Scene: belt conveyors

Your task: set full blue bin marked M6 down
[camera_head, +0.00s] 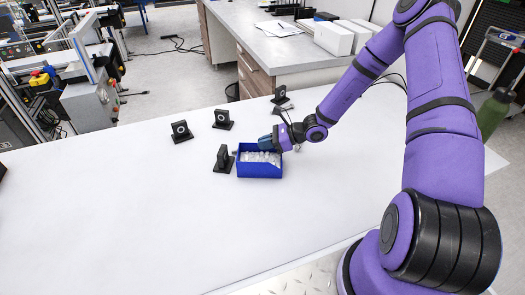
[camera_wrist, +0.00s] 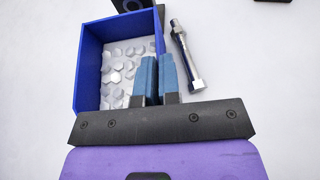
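The blue bin (camera_head: 260,171) is at the middle of the white table in the head view, upright and filled with pale metal pieces. In the wrist view the bin (camera_wrist: 92,60) shows hexagonal pieces on its floor. My gripper (camera_head: 270,143) is at the bin's far wall. In the wrist view my gripper's two blue fingers (camera_wrist: 157,78) stand close together, one on each side of that wall, and look closed on it. The bin is on the table or very close above it; I cannot tell which. No M6 marking is readable.
A loose bolt (camera_wrist: 185,55) lies beside the bin on the table. A black stand (camera_head: 223,160) is close to the bin's left; others (camera_head: 181,131), (camera_head: 222,119), (camera_head: 280,95) stand farther back. A green bottle (camera_head: 494,112) is at right.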

